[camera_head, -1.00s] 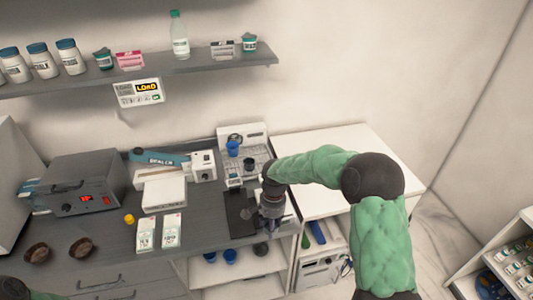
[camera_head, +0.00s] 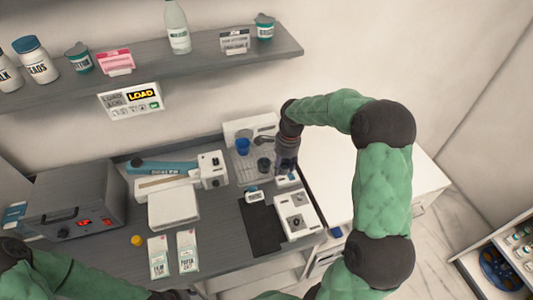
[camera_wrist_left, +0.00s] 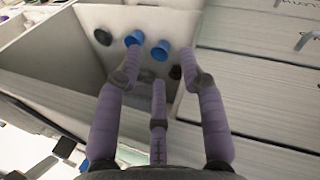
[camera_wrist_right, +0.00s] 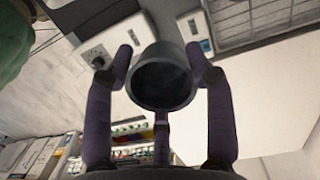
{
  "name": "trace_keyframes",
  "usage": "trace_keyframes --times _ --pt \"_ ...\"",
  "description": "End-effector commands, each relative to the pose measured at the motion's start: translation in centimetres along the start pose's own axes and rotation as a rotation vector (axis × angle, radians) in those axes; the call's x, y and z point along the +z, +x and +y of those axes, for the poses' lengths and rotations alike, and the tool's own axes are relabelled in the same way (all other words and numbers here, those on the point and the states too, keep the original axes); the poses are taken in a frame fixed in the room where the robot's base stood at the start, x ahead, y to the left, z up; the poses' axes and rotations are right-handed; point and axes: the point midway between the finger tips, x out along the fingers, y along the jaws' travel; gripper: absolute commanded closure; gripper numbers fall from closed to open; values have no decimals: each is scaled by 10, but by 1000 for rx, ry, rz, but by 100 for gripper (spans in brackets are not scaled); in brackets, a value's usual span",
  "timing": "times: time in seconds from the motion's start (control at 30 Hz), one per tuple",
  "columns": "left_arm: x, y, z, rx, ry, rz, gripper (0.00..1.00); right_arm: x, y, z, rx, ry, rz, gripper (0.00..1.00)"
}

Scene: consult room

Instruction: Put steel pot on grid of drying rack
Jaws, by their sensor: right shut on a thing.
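The steel pot (camera_wrist_right: 163,77) is a round grey vessel, seen in the right wrist view between the fingers of my right gripper (camera_wrist_right: 160,70), which is shut on it. In the head view my right gripper (camera_head: 286,155) is at the right edge of the drying rack (camera_head: 243,128); the pot is hard to tell from the fingers there. The rack has a white back panel and a grid; its grid also shows in the right wrist view (camera_wrist_right: 240,22). My left gripper (camera_wrist_left: 162,60) is open and empty, in front of a shelf compartment.
A blue cup (camera_head: 243,147) and a dark cup (camera_head: 264,165) occupy the rack. In front are a white device with a knob (camera_head: 296,222) and a black mat (camera_head: 260,232). A white cabinet top (camera_head: 335,165) at right is clear. Blue cups (camera_wrist_left: 160,50) are in the lower compartment.

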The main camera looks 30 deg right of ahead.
Motion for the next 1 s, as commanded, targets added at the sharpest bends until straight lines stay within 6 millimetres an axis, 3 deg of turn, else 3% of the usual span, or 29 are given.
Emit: trace_keyframes --times 0.5,0.8,1.0 --pt "0 -4 2 0 0 0 60 -50 35 -72 3 0 0 78" --pt "0 -5 2 0 0 0 60 -72 72 -99 2 -1 0 78" --pt "0 -5 2 0 0 0 60 -78 80 -106 0 -1 0 78"
